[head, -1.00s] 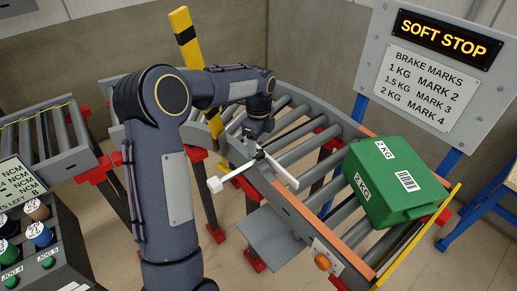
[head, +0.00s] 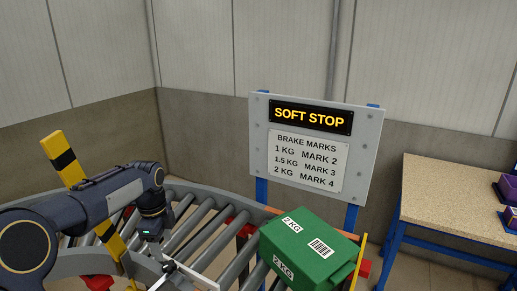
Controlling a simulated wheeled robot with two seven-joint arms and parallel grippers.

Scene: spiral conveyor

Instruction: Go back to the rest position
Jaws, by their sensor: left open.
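My left gripper (head: 183,279) is low in the head view, over the conveyor rollers, with its white fingers spread apart and nothing seen between them. The bottom edge of the picture cuts off part of it. My left arm comes in from the lower left and reaches over the curved conveyor (head: 212,238). A green box (head: 308,250) marked 2 KG rests at the conveyor's end, to the right of the gripper and apart from it. My right gripper does not show.
A SOFT STOP sign (head: 312,150) with brake marks stands behind the box on blue posts. A yellow-black post (head: 66,160) rises behind my left arm. A table (head: 455,200) with purple containers is at the right. Floor shows between conveyor and table.

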